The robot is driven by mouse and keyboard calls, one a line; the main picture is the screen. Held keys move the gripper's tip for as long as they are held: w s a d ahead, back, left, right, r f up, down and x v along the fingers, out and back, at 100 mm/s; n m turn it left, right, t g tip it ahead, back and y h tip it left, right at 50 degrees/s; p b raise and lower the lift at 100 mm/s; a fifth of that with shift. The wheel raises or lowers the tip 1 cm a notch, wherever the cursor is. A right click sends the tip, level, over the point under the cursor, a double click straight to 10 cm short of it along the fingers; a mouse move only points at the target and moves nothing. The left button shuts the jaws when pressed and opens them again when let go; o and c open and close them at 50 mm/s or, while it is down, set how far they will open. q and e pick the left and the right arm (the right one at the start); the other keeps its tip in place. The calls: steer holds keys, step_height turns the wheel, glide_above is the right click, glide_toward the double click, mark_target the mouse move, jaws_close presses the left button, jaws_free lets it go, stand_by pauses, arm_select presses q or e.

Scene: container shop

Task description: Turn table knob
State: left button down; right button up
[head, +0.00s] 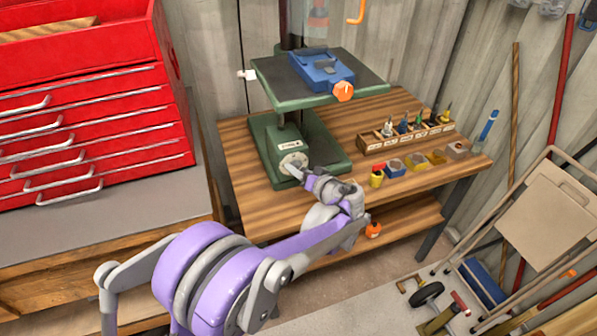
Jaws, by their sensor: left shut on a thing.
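A green drill press stands on the wooden bench, with its flat drill press table (277,87) above its green base (263,137). A round light-grey knob (289,160) is on the front of the column's lower part, below a small white label. My left gripper (297,172) reaches up to it from the lower right and is shut on the knob at its lower edge. The fingertips hide part of the knob. A small white knob (246,74) sticks out at the left edge of the drill press table. My right gripper is not in view.
A blue vise (320,70) with an orange knob (343,91) sits on the drill press table. A rack of small bits (407,134) and several small containers stand on the bench's right. A red tool chest (85,110) is at the left. A folded cart (545,215) leans at right.

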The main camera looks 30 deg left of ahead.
arm_select(q)
steer(key=shift+w+d+f+m+g+y+b, duration=0.1)
steer(key=shift+m+g+y+b, duration=0.15)
steer(key=shift+m+y+b, duration=0.75)
steer(key=shift+f+m+g+y+b, duration=0.1)
steer(key=shift+m+g+y+b, duration=0.15)
steer(key=shift+m, duration=1.35)
steer(key=shift+r+y, duration=0.1)
steer(key=shift+y, duration=0.15)
steer(key=shift+c, duration=1.3)
jaws_free()
steer(key=v, duration=1)
steer(key=shift+d, duration=0.4)
